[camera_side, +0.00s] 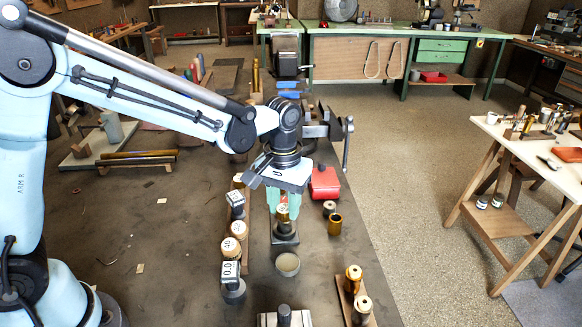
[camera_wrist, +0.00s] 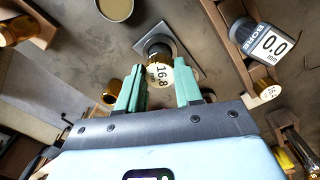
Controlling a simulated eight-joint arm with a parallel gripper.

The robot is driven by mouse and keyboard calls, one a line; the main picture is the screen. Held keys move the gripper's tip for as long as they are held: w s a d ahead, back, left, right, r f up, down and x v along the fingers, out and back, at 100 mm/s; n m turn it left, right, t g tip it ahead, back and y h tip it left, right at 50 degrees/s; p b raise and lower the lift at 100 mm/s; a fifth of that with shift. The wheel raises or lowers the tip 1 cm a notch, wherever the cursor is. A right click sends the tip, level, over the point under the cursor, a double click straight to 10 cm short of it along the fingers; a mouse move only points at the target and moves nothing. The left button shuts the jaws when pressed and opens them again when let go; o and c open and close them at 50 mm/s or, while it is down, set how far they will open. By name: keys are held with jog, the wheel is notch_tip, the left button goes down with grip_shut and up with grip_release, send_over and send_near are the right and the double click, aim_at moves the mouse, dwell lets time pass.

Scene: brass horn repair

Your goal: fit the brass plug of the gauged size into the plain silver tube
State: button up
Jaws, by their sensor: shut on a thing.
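My gripper (camera_side: 284,205) points down, its green fingers closed on a brass plug (camera_side: 283,213) with a white top label. In the wrist view my gripper (camera_wrist: 159,92) has the plug (camera_wrist: 160,74) at its fingertips, and the label reads 16.8 mm. A plain silver tube on a square grey base (camera_side: 286,238) stands directly below the plug. The base (camera_wrist: 185,54) also shows in the wrist view. The plug largely hides the tube's mouth, so I cannot tell whether its lower end is inside.
Left of the tube, a wooden rack holds labelled plugs (camera_side: 238,229). A round tin (camera_side: 288,265) stands in front. A brass ring (camera_side: 335,225) and a red box (camera_side: 324,184) are to the right. A wooden block (camera_side: 346,299) bears brass pieces near the table edge.

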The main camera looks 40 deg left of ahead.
jog(key=shift+f, duration=0.3)
jog(key=o, duration=1.5)
jog(key=shift+r, duration=3.45)
jog(key=shift+s+a+r+m+t, duration=0.25)
jog(key=shift+s+a+m+t, duration=0.25)
jog(key=shift+s+a+t, duration=1.15)
jog(key=shift+s+a+r+m+t, duration=0.4)
jog(key=shift+s+a+t, duration=0.55)
jog(key=shift+s, duration=1.35)
jog(key=shift+s+a+r+m+t, duration=0.15)
jog(key=shift+s+a+m+t, duration=0.65)
jog(key=shift+s+a, duration=0.95)
